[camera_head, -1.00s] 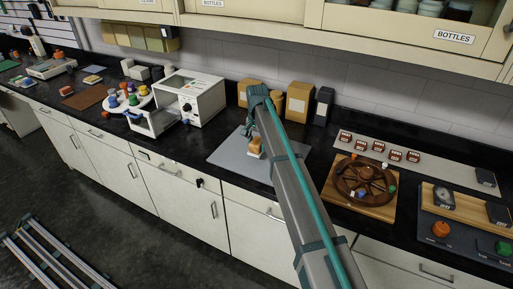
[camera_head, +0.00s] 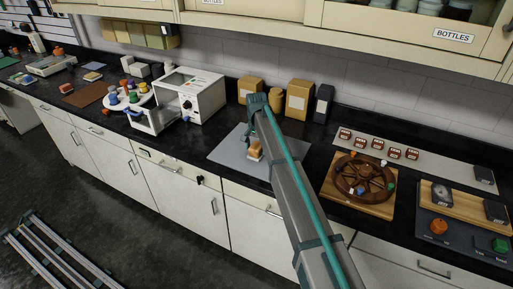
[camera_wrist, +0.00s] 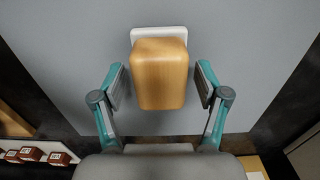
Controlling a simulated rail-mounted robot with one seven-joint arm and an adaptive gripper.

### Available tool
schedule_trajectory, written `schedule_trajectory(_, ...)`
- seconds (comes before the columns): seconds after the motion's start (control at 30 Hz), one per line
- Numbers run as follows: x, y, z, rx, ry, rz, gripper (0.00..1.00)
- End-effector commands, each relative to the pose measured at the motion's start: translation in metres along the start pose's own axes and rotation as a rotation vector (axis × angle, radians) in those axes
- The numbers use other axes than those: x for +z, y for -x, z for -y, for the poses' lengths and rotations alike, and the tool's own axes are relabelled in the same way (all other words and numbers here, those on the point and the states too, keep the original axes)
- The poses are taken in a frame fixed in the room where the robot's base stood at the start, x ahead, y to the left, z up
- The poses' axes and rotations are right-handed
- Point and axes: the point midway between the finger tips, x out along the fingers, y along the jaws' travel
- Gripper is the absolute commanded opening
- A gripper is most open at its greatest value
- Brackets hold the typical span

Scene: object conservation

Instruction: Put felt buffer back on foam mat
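The felt buffer, a rounded wooden block (camera_wrist: 159,78) with a white pad (camera_wrist: 160,35) showing at its far end, stands on the grey foam mat (camera_wrist: 60,45). It also shows in the head view as a small tan block (camera_head: 255,148) on the mat (camera_head: 226,152). My gripper (camera_wrist: 160,88) is open over the buffer, with one finger on each side. In the wrist view a gap shows between each finger pad and the block. In the head view my arm and gripper (camera_head: 250,138) hide part of the mat. Whether the buffer's underside rests flat is hidden.
Tan containers (camera_head: 299,101) and a dark box (camera_head: 321,104) stand behind the mat. A white appliance (camera_head: 194,94) with an open door is to the left. A wooden board with a dark wheel (camera_head: 363,177) is to the right. The mat's left part is clear.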

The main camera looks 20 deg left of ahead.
Motion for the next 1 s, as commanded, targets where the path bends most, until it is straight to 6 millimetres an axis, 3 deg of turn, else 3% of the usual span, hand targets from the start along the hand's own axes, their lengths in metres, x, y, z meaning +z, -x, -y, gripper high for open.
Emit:
schedule_trajectory(0.27, 0.0, 0.001, 0.0, 0.0, 0.0, 0.0, 0.76)
schedule_trajectory(0.47, -0.001, 0.013, 0.001, -0.001, 0.0, -0.002, 0.76)
schedule_trajectory(1.0, -0.001, 0.107, 0.001, -0.001, 0.0, -0.002, 0.76)
